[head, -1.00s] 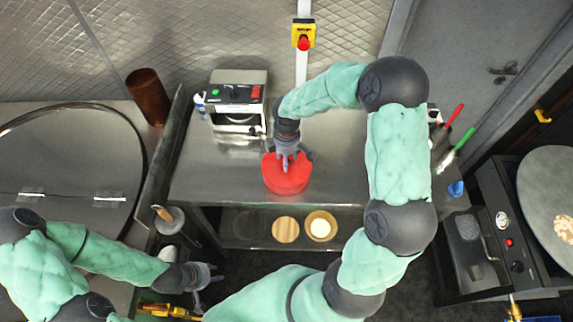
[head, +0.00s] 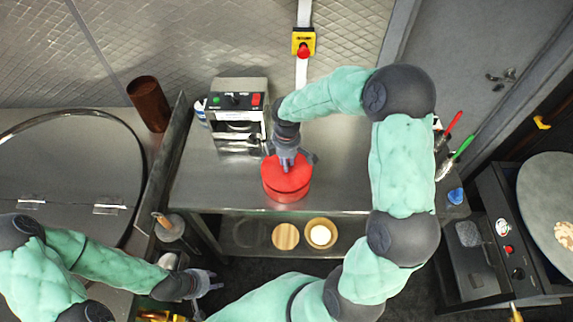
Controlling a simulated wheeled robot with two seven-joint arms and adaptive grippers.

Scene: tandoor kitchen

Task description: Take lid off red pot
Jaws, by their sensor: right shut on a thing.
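The red pot (head: 286,196) stands on the steel table near its front edge. Its red lid (head: 284,177) sits at the top of the pot, and a darker line shows between lid and body; I cannot tell if they are apart. My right gripper (head: 287,164) comes down from above and is shut on the lid at its middle; the gripper hides the part it holds. My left gripper (head: 208,283) hangs low at the left, away from the pot and in front of the table. Its fingers are too small to tell open from shut.
A steel machine (head: 238,112) with coloured buttons stands behind and left of the pot. The steel table (head: 215,185) has bare room left of the pot. A wooden board (head: 286,236) and a bowl (head: 321,233) sit on the shelf below. Brushes (head: 452,127) stand at the right.

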